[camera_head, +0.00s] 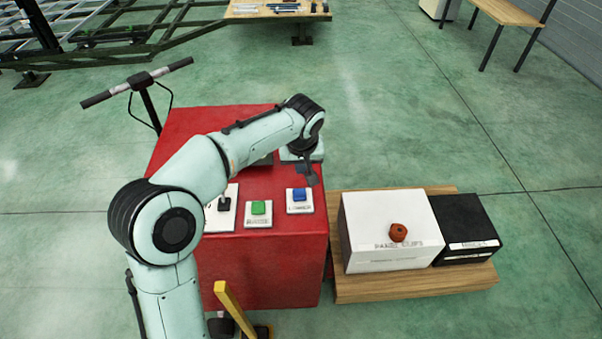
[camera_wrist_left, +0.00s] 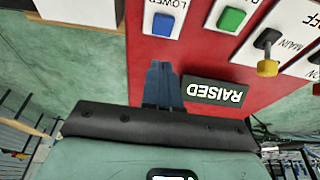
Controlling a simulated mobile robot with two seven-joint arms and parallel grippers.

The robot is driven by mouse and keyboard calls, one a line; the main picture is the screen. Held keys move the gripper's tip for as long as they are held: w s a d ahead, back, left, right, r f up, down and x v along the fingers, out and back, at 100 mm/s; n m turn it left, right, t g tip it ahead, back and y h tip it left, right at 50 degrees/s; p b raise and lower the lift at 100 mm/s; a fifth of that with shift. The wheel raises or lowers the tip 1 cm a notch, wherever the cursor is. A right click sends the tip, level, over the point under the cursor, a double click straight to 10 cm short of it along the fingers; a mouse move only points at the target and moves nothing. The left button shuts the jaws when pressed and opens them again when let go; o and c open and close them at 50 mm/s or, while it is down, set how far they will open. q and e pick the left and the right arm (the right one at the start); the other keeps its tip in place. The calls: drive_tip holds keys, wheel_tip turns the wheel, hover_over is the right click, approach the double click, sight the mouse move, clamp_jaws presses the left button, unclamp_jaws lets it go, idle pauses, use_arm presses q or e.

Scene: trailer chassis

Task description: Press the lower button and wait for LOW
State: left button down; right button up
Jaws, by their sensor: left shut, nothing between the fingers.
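The blue button (camera_head: 299,194) sits on a white plate labelled LOWER on top of the red cart (camera_head: 270,270). In the left wrist view, upside down, the blue button (camera_wrist_left: 163,25) shows with its label. My left gripper (camera_head: 312,180) is above the cart, just behind the blue button in the head view. Its fingers (camera_wrist_left: 163,66) are shut and empty, pointing toward the blue button and apart from it in the wrist view. A dark display (camera_wrist_left: 214,93) beside the fingers reads RAISED. My right gripper is not in view.
A green button (camera_head: 258,208) on a similar plate is left of the blue one. A MAIN switch (camera_wrist_left: 267,48) with a yellow tip is beside it. A white box (camera_head: 390,225) with an orange-red object and a black box (camera_head: 466,220) stand on a wooden platform to the right.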

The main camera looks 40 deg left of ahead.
use_arm(q)
approach(300, 192)
drive_tip(key=b+x, duration=0.1)
drive_tip(key=x, duration=0.4)
drive_tip(key=shift+w+f, duration=0.15)
drive_tip(key=shift+f, duration=0.55)
drive_tip(key=shift+f, duration=0.1)
